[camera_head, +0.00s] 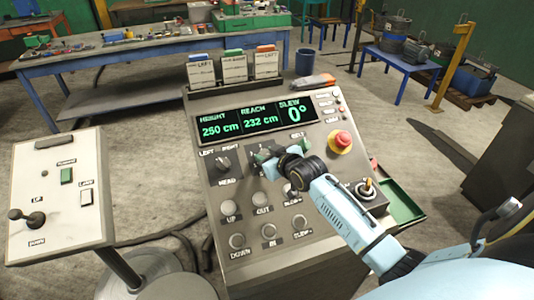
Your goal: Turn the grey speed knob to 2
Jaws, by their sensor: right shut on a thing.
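The sloped grey control console (205,190) stands in front of me. My right gripper (267,161) comes in from the lower right and is shut at the upper middle of the panel, where the grey speed knob sits. The gripper covers most of the knob, so its pointer and setting cannot be read. Small scale marks show just above the gripper, too small to read. My left gripper is not in view.
The display (255,121) reads height 250 cm, reach 232 cm, slew 0°. Near my right arm are a black head knob (223,164), several round buttons, a red emergency button (342,139) and a small joystick (368,184). A white lever panel (60,190) stands left.

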